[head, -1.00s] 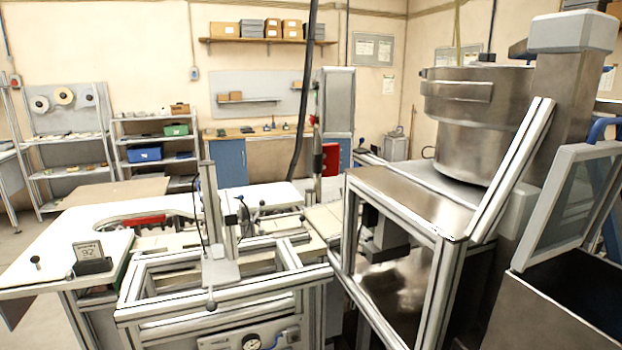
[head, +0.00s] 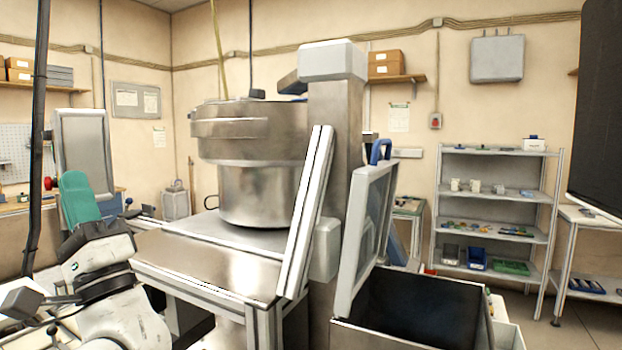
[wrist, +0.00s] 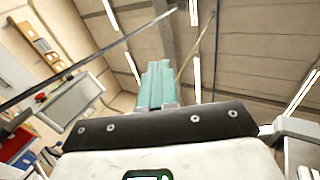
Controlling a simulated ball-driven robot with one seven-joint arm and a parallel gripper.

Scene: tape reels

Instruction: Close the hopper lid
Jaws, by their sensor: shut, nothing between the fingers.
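The hopper lid (head: 368,235) is a grey-framed panel with a clear pane, standing upright, tilted a little, at the left edge of the hopper. A blue handle (head: 380,151) sits at its top. The hopper (head: 462,312) is a metal bin at the bottom right, its dark inside open to view. My gripper (head: 76,183) points up at the left of the head view, its teal fingers shut and empty. It is well left of the lid, with the bowl machine between them. The fingers also show in the wrist view (wrist: 157,70), pointing towards the ceiling.
A large steel bowl (head: 253,150) stands on a metal-topped frame (head: 200,262) left of the lid. A slanted aluminium bar (head: 305,215) and a grey column (head: 338,130) stand close by the lid. Shelves (head: 497,195) line the back right; a dark panel (head: 600,110) is at the right edge.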

